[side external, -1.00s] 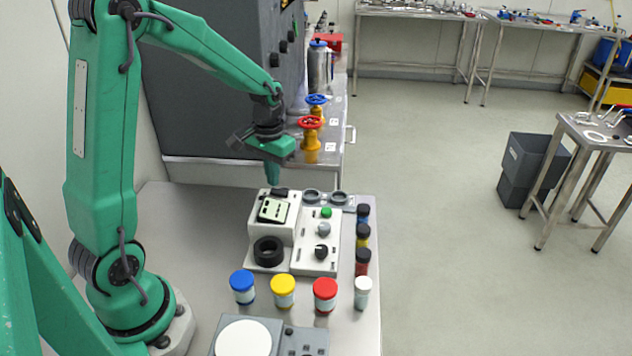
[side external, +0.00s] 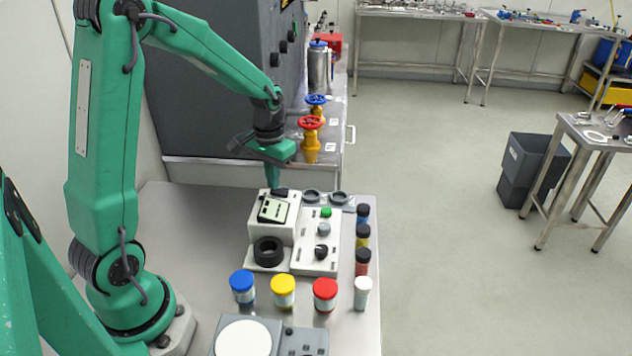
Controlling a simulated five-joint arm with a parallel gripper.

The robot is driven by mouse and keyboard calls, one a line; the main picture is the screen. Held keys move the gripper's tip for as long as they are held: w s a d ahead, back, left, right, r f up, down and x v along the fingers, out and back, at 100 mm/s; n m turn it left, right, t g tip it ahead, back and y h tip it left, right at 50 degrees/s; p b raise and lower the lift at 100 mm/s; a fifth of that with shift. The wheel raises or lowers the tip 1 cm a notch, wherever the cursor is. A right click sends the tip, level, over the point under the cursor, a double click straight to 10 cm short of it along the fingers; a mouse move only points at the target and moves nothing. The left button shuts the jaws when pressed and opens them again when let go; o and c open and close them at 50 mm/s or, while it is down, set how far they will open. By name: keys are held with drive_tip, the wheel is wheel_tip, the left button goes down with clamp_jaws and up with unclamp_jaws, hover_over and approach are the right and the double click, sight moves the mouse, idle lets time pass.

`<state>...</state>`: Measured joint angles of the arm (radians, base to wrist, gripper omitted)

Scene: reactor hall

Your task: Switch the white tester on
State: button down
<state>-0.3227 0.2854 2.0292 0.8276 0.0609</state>
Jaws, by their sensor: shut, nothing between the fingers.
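The white tester (side external: 318,262) stands on the metal bench. It has a display block (side external: 273,209) with a lit greenish screen, a black ring (side external: 268,251) in front, and a panel with a green button (side external: 326,212), a grey knob (side external: 323,229) and a black knob (side external: 321,251). A black part (side external: 280,192) sits on top of the block at its back. My gripper (side external: 274,186) is shut and empty, pointing down. Its tip is at the back of the display block, close to the black part; I cannot tell whether they touch.
Jars with blue (side external: 242,280), yellow (side external: 283,283) and red (side external: 325,287) lids stand in front of the tester, beside a white vial (side external: 362,293). Several small vials (side external: 362,236) line its right side. A grey device with a white plate (side external: 243,338) lies nearest.

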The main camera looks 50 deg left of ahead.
sight(274, 193)
drive_tip(key=shift+f, duration=0.6)
idle(0.5)
drive_tip(key=shift+r, duration=3.55)
drive_tip(key=shift+d+r, duration=0.1)
drive_tip(key=s+d+r+m+t, duration=0.3)
drive_tip(key=s+d+r+t, duration=0.2)
drive_tip(key=s+d+r, duration=0.4)
drive_tip(key=shift+s+d+t, duration=0.3)
drive_tip(key=shift+s+d, duration=1.35)
drive_tip(key=shift+s, duration=1.3)
